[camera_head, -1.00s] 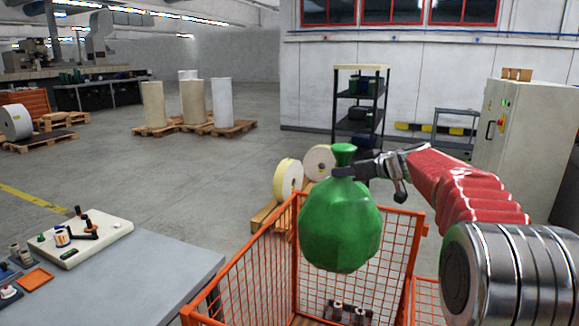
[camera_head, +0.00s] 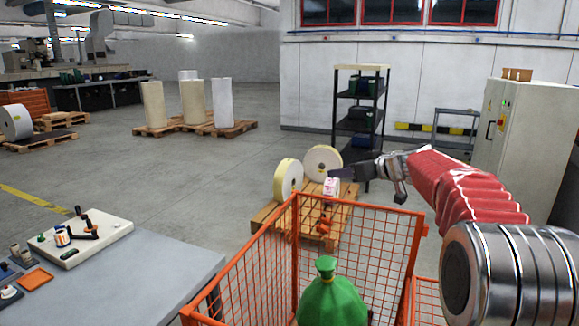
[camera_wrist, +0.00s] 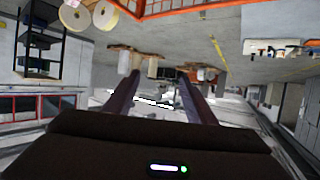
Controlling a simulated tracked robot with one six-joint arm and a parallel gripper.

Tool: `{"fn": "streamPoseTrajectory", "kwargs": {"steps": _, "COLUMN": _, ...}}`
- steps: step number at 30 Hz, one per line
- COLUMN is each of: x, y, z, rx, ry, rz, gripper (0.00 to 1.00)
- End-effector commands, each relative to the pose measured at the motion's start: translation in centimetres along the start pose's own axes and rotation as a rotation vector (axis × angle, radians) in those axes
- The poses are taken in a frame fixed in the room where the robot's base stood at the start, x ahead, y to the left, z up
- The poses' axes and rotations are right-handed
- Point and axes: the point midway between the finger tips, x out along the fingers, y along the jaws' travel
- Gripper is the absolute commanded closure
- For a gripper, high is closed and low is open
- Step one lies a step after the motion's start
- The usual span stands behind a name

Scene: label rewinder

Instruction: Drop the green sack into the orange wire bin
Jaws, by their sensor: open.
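The green sack (camera_head: 331,302) is low inside the orange wire bin (camera_head: 245,262) in the head view, its tied neck upright and below the bin's top rim. The lower part of the sack is cut off by the picture's edge, so I cannot tell whether it touches the bin floor. My gripper (camera_head: 340,171) is above the bin near its back edge, open and empty, apart from the sack. In the wrist view my gripper (camera_wrist: 157,80) shows two dark fingers spread apart with nothing between them. The bin's orange mesh (camera_wrist: 190,8) shows at the top there.
A grey table (camera_head: 150,275) with a white device (camera_head: 82,236) stands left of the bin. Behind the bin a wooden pallet (camera_head: 268,215) holds label rolls (camera_head: 288,179) and a small white-pink box (camera_head: 331,187). A black shelf (camera_head: 358,120) and a pale cabinet (camera_head: 525,135) stand farther back.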

Motion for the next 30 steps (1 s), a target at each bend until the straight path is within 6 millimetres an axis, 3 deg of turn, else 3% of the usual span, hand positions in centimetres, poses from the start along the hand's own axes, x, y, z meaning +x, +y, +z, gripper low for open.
{"fn": "streamPoseTrajectory", "kwargs": {"steps": 5, "x": -0.2, "y": 0.0, "z": 0.2, "rx": 0.002, "ry": -0.003, "rz": -0.001, "gripper": 0.5}}
{"fn": "streamPoseTrajectory", "kwargs": {"steps": 11, "x": -2.0, "y": 0.1, "z": 0.1, "rx": 0.001, "ry": -0.002, "rz": 0.001, "gripper": 0.5}}
{"fn": "streamPoseTrajectory", "kwargs": {"steps": 30, "x": -12.3, "y": 0.1, "z": 0.1, "rx": 0.0, "ry": 0.001, "rz": 0.001, "gripper": 0.5}}
